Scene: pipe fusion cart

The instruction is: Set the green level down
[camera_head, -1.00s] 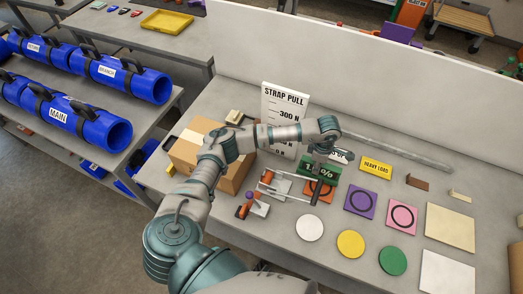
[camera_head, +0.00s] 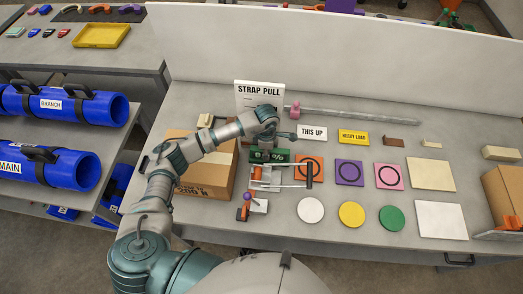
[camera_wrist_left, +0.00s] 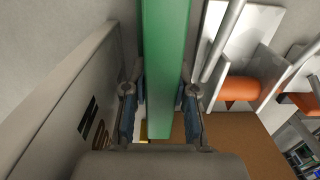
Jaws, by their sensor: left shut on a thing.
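The green level (camera_head: 280,156) is a green block with white figures, partly hidden by my arm and the metal clamp-like fixture. My left gripper (camera_head: 267,142) is shut on it from above, in front of the white STRAP PULL board (camera_head: 259,94). In the left wrist view the green level (camera_wrist_left: 165,60) runs between the two fingers of the left gripper (camera_wrist_left: 160,112). I cannot tell whether its underside touches the bench. My right gripper is not in view.
A cardboard box (camera_head: 213,178) stands left of the level. The fixture with orange handles (camera_head: 257,173) is just in front. An orange square (camera_head: 304,176), a purple square (camera_head: 349,173) and round pads lie to the right. A grey pipe (camera_head: 350,114) lies behind on the bench (camera_head: 460,145).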

